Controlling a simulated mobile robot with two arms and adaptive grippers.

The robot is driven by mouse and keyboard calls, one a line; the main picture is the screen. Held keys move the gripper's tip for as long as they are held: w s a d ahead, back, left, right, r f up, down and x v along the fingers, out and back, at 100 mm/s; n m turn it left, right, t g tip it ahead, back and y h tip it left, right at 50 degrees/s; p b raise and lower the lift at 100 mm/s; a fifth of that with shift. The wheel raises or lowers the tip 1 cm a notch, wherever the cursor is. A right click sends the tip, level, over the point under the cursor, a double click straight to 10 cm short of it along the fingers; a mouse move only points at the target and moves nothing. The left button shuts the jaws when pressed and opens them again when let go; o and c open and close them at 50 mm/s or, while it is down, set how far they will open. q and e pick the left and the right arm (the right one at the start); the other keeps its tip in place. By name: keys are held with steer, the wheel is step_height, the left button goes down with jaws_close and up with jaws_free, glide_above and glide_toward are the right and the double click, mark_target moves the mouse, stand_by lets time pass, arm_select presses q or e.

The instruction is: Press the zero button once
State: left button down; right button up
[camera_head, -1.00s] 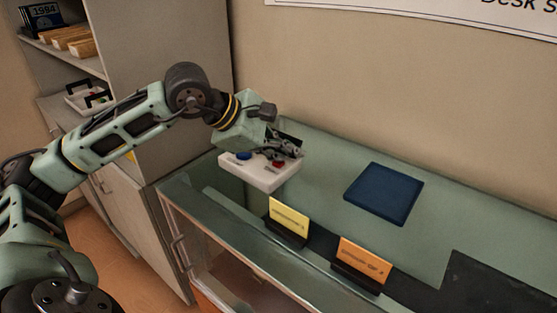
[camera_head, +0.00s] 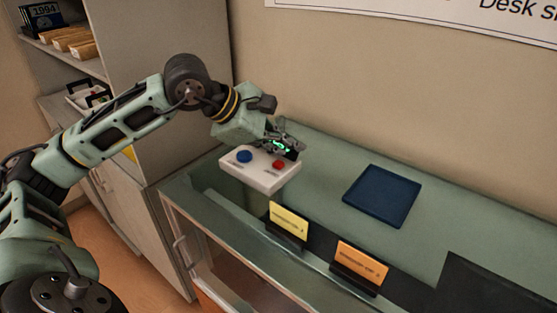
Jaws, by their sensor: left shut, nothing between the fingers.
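A white box (camera_head: 262,180) stands on the green counter top, with a blue button (camera_head: 244,157) on its left and a red button (camera_head: 279,165) on its right. Labels by the buttons are too small to read, so I cannot tell which is the zero button. A dark display (camera_head: 285,148) with a green glowing mark is behind the buttons, partly hidden by the gripper. My left gripper (camera_head: 290,140) is shut and empty, over the back right of the box, behind and above the red button. I see a gap between it and the button. My right gripper is not in view.
A dark blue tray (camera_head: 382,196) lies right of the box. A yellow card (camera_head: 289,222) and an orange card (camera_head: 360,264) stand along the front. A shelf unit (camera_head: 160,80) is behind my left arm. The counter between box and tray is clear.

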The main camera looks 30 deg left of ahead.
mark_target(284, 171)
arm_select(q)
step_height(284, 171, up, 4)
steer(key=p, duration=0.2)
steer(key=shift+r+p, duration=0.15)
steer(key=shift+p, duration=0.25)
stand_by(0.5)
